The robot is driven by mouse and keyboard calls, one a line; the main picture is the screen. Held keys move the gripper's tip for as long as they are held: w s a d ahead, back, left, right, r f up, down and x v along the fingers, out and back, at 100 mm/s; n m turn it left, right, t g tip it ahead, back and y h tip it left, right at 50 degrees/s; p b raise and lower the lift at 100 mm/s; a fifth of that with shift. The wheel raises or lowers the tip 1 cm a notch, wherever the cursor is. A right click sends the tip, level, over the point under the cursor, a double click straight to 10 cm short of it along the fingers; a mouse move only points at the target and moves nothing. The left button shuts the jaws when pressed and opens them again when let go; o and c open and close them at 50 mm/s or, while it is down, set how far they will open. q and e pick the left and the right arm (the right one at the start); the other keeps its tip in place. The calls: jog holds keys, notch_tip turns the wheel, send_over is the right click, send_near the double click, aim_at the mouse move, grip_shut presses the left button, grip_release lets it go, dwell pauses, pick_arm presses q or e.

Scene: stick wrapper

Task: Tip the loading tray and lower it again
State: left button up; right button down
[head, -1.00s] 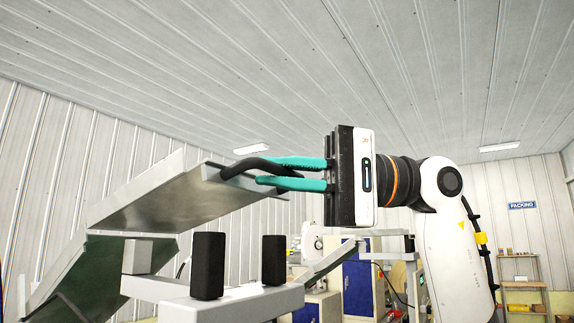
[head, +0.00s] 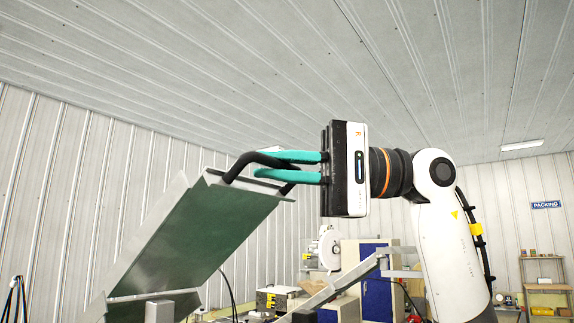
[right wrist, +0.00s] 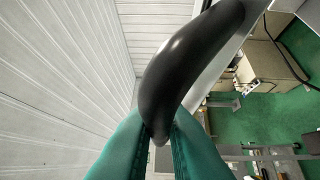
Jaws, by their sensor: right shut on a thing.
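The loading tray (head: 195,240) is a grey metal tray in the head view, steeply tipped with its handle end up and its underside showing greenish. Its black curved handle (head: 250,160) is at the raised upper end. My right gripper (head: 262,165), with teal fingers, is shut on this handle from the right. In the right wrist view the black handle (right wrist: 185,65) lies between the teal fingertips. The tray's lower end is partly cut off at the bottom left. My left gripper is not in view.
A grey support block (head: 159,311) shows under the tray's lower part. A blue cabinet (head: 377,293), a cluttered bench and a wooden shelf (head: 545,285) stand further back. The space above the tray is clear up to the ceiling.

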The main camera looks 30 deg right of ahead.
jog(key=shift+w+r, duration=0.2)
jog(key=shift+r, duration=0.15)
jog(key=shift+a, duration=0.1)
jog(key=c, duration=1.5)
grip_release()
jog(key=shift+w, duration=0.1)
jog(key=shift+s+d+f, duration=0.15)
jog(key=shift+s+d, duration=0.1)
jog(key=shift+d, duration=0.3)
jog(key=b+v, duration=0.3)
jog(key=v, duration=0.8)
